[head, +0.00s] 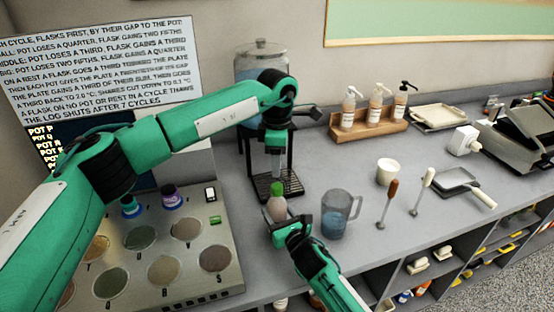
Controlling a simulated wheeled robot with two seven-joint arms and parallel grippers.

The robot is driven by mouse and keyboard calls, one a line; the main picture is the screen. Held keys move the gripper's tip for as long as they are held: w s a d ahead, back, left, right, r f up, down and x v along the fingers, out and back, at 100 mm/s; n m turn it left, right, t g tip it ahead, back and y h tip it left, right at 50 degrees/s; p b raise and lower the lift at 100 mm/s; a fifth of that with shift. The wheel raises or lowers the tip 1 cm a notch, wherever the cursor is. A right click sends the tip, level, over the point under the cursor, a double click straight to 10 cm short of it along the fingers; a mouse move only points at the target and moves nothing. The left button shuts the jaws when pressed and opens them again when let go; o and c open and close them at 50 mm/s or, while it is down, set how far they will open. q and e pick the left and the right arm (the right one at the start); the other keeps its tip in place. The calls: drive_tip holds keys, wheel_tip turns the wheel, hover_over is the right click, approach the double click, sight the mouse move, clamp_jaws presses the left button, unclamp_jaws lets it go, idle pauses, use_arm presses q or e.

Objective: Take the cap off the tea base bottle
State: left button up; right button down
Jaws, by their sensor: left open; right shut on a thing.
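The tea base bottle (277,208) is a small pale bottle with a bright green cap (278,188) on top. It looks upright at the front of the counter. My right gripper (284,224) is shut around the bottle's lower body and partly hides it. My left gripper (275,172) points down from above, open, just over the green cap. A small gap seems to lie between its fingertips and the cap, but whether they touch is hard to tell.
A drink dispenser (262,62) on a dark stand is behind my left gripper. A clear jug (336,214) with bluish liquid stands close right of the bottle. A panel with round pans (165,270) is at left. A white cup (388,171) and utensils lie further right.

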sight(277, 186)
use_arm(q)
drive_tip(key=m, duration=0.9)
drive_tip(key=shift+m, duration=0.4)
drive_tip(key=m, duration=0.4)
drive_tip(key=shift+m, duration=0.3)
drive_tip(key=m, duration=0.3)
drive_tip(key=shift+m, duration=0.4)
drive_tip(key=shift+f, duration=4)
clamp_jaws()
